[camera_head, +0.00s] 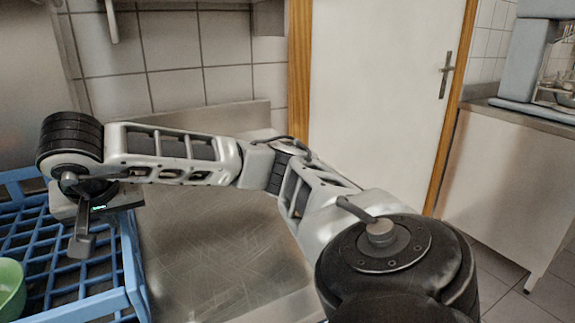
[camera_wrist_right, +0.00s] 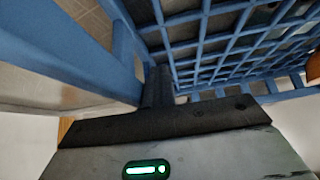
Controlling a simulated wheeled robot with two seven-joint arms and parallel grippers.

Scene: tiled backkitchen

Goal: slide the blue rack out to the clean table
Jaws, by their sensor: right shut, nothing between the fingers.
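The blue rack (camera_head: 131,262) stands at the left of the head view, cut off by the picture edge. A green bowl (camera_head: 10,288) sits in it. Bare steel table surface (camera_head: 215,255) lies to the right of the rack. My right arm reaches across from the right, and my right gripper (camera_head: 82,243) points down over the rack's right part, inside its rim. In the right wrist view, the gripper (camera_wrist_right: 159,85) is shut and empty, close to the blue rack's bars (camera_wrist_right: 65,55); contact is unclear. My left gripper is not in view.
A tiled wall and steel backsplash stand behind the table. A white door (camera_head: 380,90) with a wooden frame is behind to the right. A steel counter (camera_head: 510,165) with a grey-blue machine (camera_head: 525,55) stands at far right. The steel surface beside the rack is clear.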

